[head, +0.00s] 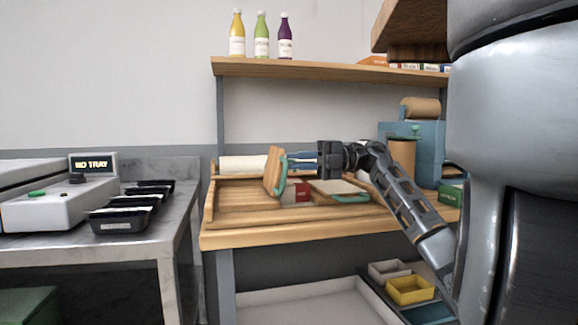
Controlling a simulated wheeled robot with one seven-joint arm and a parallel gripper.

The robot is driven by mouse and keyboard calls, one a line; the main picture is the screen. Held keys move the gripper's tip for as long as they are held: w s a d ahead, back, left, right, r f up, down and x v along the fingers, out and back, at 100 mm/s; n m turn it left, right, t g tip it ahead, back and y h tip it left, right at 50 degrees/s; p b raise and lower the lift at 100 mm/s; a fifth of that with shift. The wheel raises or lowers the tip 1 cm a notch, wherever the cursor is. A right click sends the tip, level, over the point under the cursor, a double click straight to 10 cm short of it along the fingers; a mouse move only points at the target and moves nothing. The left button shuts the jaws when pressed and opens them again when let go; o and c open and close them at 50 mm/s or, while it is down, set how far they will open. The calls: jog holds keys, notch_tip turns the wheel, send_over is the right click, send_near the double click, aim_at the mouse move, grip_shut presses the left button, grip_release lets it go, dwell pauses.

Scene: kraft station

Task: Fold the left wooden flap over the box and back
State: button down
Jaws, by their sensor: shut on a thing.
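The left wooden flap (272,171) stands nearly upright on the wooden bench, with a teal handle (284,180) on its right side. My gripper (288,162) reaches in from the right at the flap's upper handle and is shut on it. The box is hard to make out; a red and white thing (298,192) shows low between the flaps and may be part of it or its contents. A second flap (335,187) with a teal handle lies almost flat to the right, below my gripper.
The wooden bench (270,239) has a raised left edge. A white roll (242,165) lies behind the flap. A teal machine (428,150) and brown rolls stand at right. A shelf (300,68) with bottles is above. Black trays (125,215) sit on the left counter.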

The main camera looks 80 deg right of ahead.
jog(key=shift+s+f, duration=0.1)
jog(key=shift+f, duration=1.1)
jog(key=shift+b, duration=0.3)
jog(key=c, duration=1.1)
grip_release()
jog(key=shift+d+r, duration=0.1)
jog(key=shift+r, duration=0.05)
